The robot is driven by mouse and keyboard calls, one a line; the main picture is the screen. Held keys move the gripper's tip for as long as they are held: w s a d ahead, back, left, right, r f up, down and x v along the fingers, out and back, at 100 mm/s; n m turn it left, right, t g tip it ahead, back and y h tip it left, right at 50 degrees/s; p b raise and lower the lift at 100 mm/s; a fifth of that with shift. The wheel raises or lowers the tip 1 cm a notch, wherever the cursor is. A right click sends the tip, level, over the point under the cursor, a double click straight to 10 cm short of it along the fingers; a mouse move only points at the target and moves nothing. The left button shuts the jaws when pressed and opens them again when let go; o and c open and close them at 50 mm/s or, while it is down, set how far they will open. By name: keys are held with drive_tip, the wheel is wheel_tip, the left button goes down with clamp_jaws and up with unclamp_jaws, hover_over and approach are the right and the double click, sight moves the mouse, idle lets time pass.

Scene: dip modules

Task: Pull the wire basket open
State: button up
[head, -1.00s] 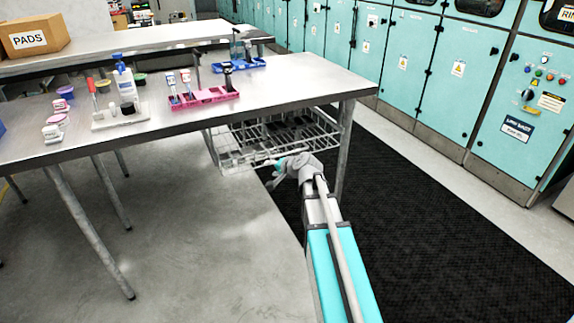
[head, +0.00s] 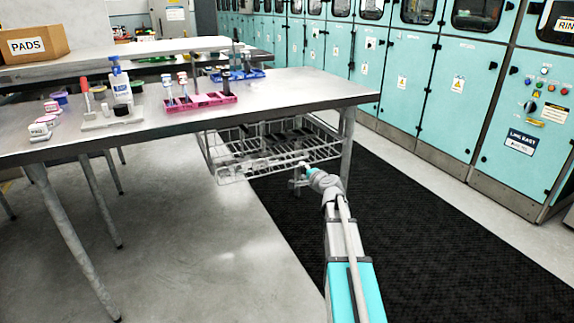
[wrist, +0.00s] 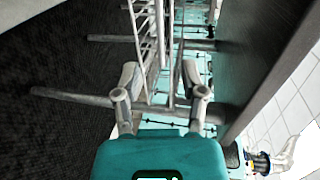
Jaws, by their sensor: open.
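The wire basket (head: 245,174) hangs under the near side of the steel table, at its right end. Its front sticks out past the table edge, and dark items lie inside. My gripper (head: 301,176) is open at the basket's front, right of its middle. In the wrist view the open fingers (wrist: 158,84) stand either side of the basket's front wires (wrist: 159,40). No finger is clearly closed on a wire. I cannot tell whether a finger touches the basket.
The steel table (head: 300,88) carries a pink rack (head: 205,104), a white tray with bottles (head: 105,122) and a blue rack (head: 240,75). A table leg (head: 347,150) stands right of the basket. A dark mat (head: 430,220) and clear floor lie in front. Teal cabinets (head: 405,85) line the right.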

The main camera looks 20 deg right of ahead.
sight(287, 161)
drive_tip(key=shift+w, duration=0.1)
drive_tip(key=b+x, duration=0.2)
drive_tip(key=x, duration=1.1)
drive_tip(key=shift+w+f+b, duration=0.1)
drive_tip(key=shift+w+b, duration=0.2)
drive_tip(key=shift+b, duration=0.1)
clamp_jaws()
drive_tip(key=shift+a, duration=0.1)
